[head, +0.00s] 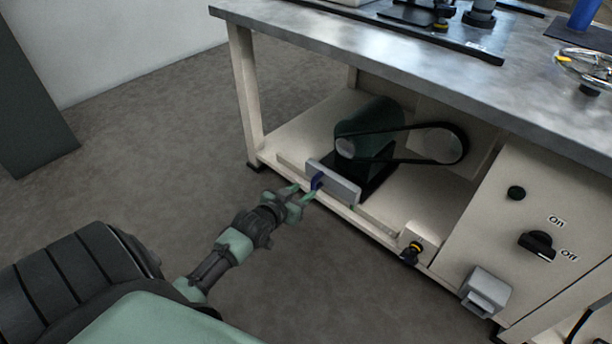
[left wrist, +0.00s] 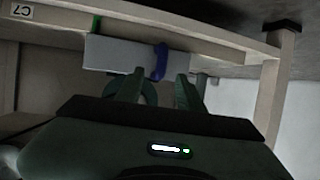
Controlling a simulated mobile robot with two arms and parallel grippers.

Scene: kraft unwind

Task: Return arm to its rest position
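My left arm reaches from the lower left toward the bench's lower shelf. Its gripper (head: 302,194) is just in front of a light grey block (head: 338,184) with a blue piece (head: 316,181) on it, at the shelf's front edge. In the left wrist view the two green fingers (left wrist: 156,90) are spread apart. The blue piece (left wrist: 160,62) lies between and just beyond their tips, on the grey block (left wrist: 112,53). I cannot tell whether a finger touches it. My right gripper is not in view.
The metal bench top (head: 400,68) overhangs the shelf. A dark green motor (head: 366,128) with a black belt stands behind the block. A yellow-and-black knob (head: 414,248) and an On/Off switch (head: 540,242) are to the right. The floor (head: 170,150) left of the bench is clear.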

